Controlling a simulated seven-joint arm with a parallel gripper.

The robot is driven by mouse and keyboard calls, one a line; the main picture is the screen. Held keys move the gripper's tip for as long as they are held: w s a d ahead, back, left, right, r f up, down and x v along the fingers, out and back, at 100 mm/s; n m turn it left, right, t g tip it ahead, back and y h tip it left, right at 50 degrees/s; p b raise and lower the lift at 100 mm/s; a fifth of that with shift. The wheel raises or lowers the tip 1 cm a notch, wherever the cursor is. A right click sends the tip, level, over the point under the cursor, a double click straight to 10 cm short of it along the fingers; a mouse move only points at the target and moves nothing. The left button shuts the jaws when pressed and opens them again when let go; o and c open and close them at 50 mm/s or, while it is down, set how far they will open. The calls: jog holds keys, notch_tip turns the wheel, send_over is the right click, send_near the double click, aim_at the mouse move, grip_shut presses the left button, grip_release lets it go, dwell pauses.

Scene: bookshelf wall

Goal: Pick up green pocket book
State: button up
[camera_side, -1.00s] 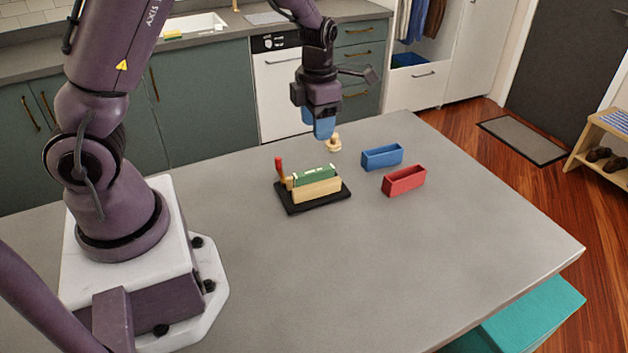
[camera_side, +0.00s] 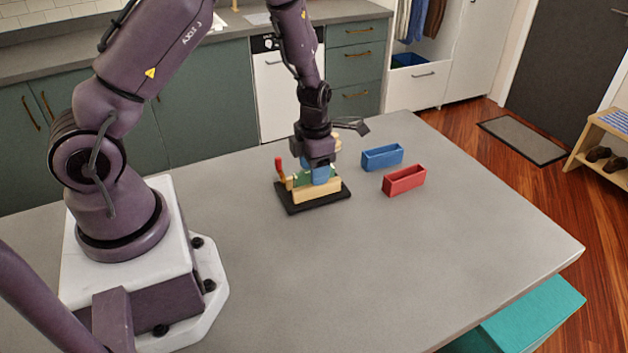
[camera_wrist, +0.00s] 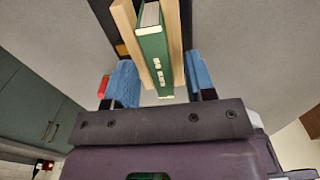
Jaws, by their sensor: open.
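The green pocket book (camera_wrist: 154,50) stands spine up between the two wooden walls of a small holder (camera_side: 318,190) on a black base (camera_side: 300,208). In the side view only part of the green book (camera_side: 302,180) shows, because my gripper (camera_side: 320,175) covers the rest. My gripper is open over the holder. In the wrist view its two blue fingers (camera_wrist: 160,84) lie on either side of the book and the wooden walls. I cannot tell whether the fingers touch anything.
A red upright piece (camera_side: 279,165) stands at the holder's left end. A blue box (camera_side: 382,157) and a red box (camera_side: 404,180) stand to the right. A light wooden object is partly hidden behind my gripper. The front of the table (camera_side: 400,260) is clear.

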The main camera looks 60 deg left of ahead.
grip_shut()
jog(key=shift+r, duration=0.1)
